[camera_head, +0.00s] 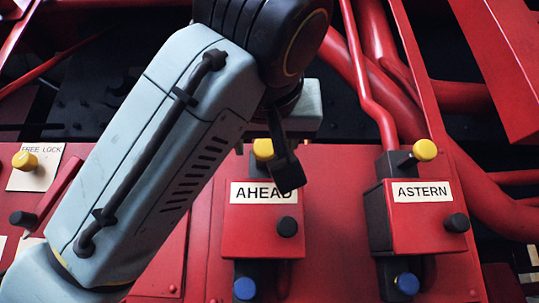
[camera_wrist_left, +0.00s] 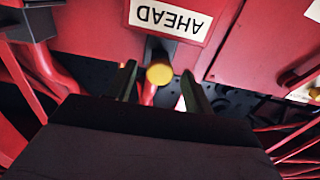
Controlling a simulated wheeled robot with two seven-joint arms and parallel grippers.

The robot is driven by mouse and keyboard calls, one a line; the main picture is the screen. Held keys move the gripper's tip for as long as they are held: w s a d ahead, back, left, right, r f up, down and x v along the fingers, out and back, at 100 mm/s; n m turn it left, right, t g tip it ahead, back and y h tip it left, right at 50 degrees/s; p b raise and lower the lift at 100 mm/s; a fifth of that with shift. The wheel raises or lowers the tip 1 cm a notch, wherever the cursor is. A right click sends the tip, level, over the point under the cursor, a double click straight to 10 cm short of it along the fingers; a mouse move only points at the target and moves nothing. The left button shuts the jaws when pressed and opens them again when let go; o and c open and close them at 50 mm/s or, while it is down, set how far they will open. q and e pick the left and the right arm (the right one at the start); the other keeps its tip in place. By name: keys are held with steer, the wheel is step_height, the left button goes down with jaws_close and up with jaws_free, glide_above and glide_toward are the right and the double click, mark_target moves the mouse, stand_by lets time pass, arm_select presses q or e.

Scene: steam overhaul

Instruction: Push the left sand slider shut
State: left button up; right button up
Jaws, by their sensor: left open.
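The left of two red slider boxes, labelled AHEAD (camera_head: 240,222), has a black knob (camera_head: 287,227) on its face, a yellow knob (camera_head: 263,149) above and a blue knob (camera_head: 244,288) below. No label reading sand is visible. My left gripper (camera_head: 285,168) is in front of the top of this box, partly covering its label's right end. In the left wrist view, the open fingers (camera_wrist_left: 158,80) are on either side of the yellow knob (camera_wrist_left: 159,74), with gaps visible. Whether they touch anything is unclear. My right gripper is not in view.
A similar box labelled ASTERN (camera_head: 425,225) stands to the right, with its own yellow knob (camera_head: 424,150) and blue knob (camera_head: 407,284). Red pipes (camera_head: 370,85) run behind. A FREE LOCK plate (camera_head: 36,178) is at the left. My left arm hides part of the panel.

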arm_select(q)
steer(key=shift+w, duration=0.65)
steer(key=shift+s, duration=0.1)
